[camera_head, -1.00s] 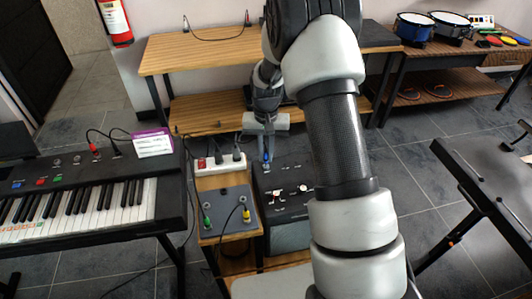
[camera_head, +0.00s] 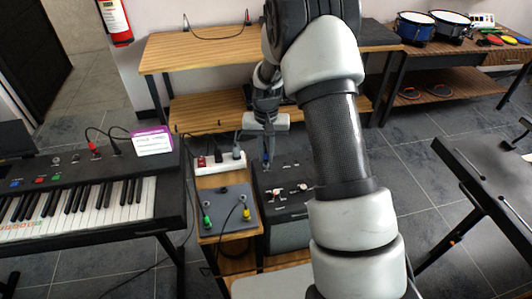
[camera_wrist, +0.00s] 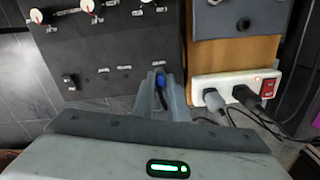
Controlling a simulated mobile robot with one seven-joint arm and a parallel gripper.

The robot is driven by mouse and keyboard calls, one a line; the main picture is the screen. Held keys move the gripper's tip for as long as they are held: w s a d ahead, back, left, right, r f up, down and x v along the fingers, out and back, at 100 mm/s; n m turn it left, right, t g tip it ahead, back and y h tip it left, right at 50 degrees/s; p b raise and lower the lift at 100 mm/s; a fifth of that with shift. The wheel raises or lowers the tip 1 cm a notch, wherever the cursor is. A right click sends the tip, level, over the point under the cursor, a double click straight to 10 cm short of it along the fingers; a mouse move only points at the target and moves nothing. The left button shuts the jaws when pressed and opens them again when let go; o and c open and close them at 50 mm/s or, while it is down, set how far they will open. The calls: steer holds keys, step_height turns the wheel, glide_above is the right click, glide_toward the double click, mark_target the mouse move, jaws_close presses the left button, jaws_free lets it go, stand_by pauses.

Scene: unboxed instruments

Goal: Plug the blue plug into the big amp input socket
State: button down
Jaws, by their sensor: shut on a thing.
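My gripper (camera_wrist: 162,95) is shut on the blue plug (camera_wrist: 160,83), which sits between the fingertips over the edge of the black amp panel. In the head view my gripper (camera_head: 267,160) points down at the back left of the big black amp (camera_head: 283,207). The amp's panel also shows in the wrist view (camera_wrist: 110,45), with red-and-white knobs and small white labels. One label lies just beyond the plug's tip. The fingers and plug hide the spot below them, so I cannot tell whether the plug touches a socket. The input socket itself is not clear.
A white power strip (camera_wrist: 235,90) with plugs and cables stands close beside my gripper. A grey panel (camera_head: 229,211) with green and yellow plugs lies left of the amp. A keyboard (camera_head: 85,205) stands further left. A wooden shelf (camera_head: 205,55) is behind.

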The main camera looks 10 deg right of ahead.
steer(key=shift+f+b, duration=0.4)
steer(key=shift+f, duration=0.25)
steer(key=c, duration=1.7)
jaws_free()
steer(key=shift+o, duration=0.2)
